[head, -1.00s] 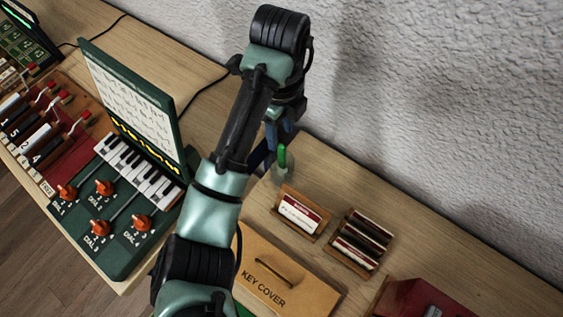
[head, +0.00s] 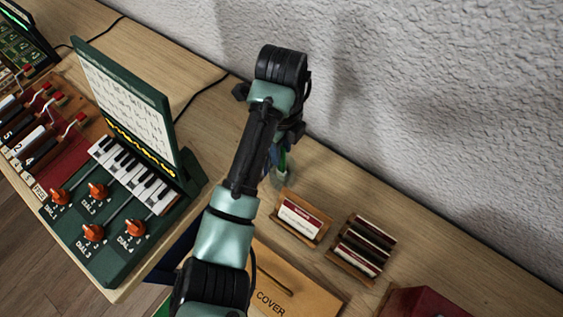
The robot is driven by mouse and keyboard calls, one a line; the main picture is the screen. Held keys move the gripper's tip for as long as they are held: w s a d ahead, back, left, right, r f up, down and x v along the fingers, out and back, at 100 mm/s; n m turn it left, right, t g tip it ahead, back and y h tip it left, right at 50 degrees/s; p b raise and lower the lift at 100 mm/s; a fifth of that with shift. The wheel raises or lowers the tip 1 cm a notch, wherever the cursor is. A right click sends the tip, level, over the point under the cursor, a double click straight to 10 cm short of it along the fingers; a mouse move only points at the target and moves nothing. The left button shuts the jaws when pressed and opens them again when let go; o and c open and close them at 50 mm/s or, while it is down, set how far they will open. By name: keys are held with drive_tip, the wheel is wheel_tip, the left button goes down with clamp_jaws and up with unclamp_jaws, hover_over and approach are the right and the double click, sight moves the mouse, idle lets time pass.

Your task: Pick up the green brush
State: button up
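The green brush (head: 282,161) shows only as a small green upright piece just right of my forearm, above a pale base on the table. The rest of it is hidden by my arm. My gripper (head: 274,153) is mostly hidden behind my arm. Small blue parts, which look like its fingers, show right beside the green piece. I cannot tell whether they touch the brush or whether the fingers are open or shut.
A card holder (head: 299,219) and a rack of dark bars (head: 362,248) stand right of the brush. A wooden key cover (head: 300,290) lies in front. The green dial panel with keys (head: 130,240) is at left. The textured wall (head: 430,110) rises close behind.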

clamp_jaws()
